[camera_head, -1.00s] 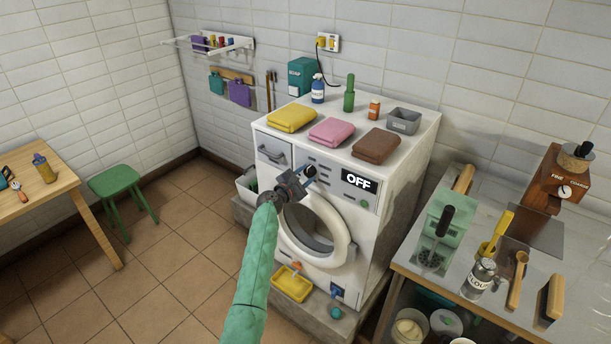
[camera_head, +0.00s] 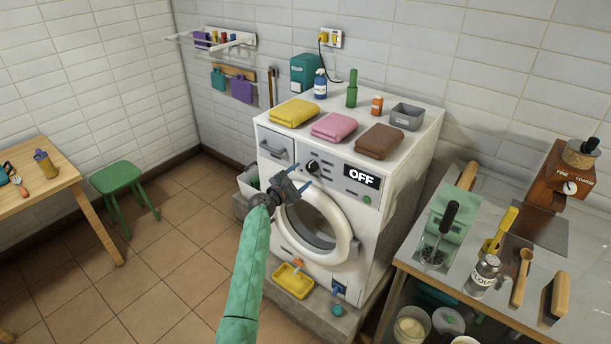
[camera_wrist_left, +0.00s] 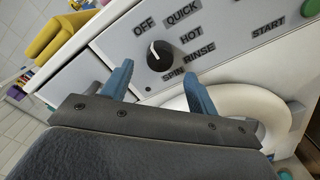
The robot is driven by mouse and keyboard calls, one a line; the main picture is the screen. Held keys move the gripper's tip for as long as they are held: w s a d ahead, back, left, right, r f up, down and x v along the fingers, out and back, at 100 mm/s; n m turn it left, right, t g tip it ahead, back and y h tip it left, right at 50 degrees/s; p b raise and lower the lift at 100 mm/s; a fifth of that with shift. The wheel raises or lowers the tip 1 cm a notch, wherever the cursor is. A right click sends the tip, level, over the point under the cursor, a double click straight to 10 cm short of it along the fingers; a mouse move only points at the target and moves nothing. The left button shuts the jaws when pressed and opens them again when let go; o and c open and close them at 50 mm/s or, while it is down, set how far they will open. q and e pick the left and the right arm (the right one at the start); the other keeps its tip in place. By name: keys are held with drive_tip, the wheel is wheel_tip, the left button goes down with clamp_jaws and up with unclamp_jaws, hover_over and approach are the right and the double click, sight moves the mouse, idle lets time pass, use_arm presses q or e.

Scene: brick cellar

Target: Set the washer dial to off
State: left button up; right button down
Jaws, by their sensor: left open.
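The white washer (camera_head: 285,225) stands against the back wall. Its black dial (camera_head: 312,167) is on the front panel and shows clear of my gripper. In the left wrist view the dial (camera_wrist_left: 160,56) has a white pointer mark at its upper left, towards the printed word OFF. The washer's display (camera_head: 361,178) reads OFF. My left gripper (camera_head: 298,186) is open and empty, in front of the panel, just below and left of the dial. In the wrist view its blue fingertips (camera_wrist_left: 160,75) are spread below the dial, apart from it. My right gripper is not in view.
Folded yellow (camera_head: 293,112), pink (camera_head: 334,126) and brown (camera_head: 379,141) towels lie on the washer top. The round door (camera_head: 345,240) is below the panel. A counter (camera_head: 420,262) with tools stands at the right, and a green stool (camera_head: 117,178) at the left.

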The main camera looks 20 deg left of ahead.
use_arm(q)
drive_tip(key=v, duration=0.3)
drive_tip(key=shift+s+b, duration=0.25)
drive_tip(key=shift+b, duration=0.15)
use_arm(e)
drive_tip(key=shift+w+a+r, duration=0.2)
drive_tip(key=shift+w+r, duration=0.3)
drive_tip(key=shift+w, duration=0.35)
use_arm(q)
drive_tip(key=shift+a, duration=0.1)
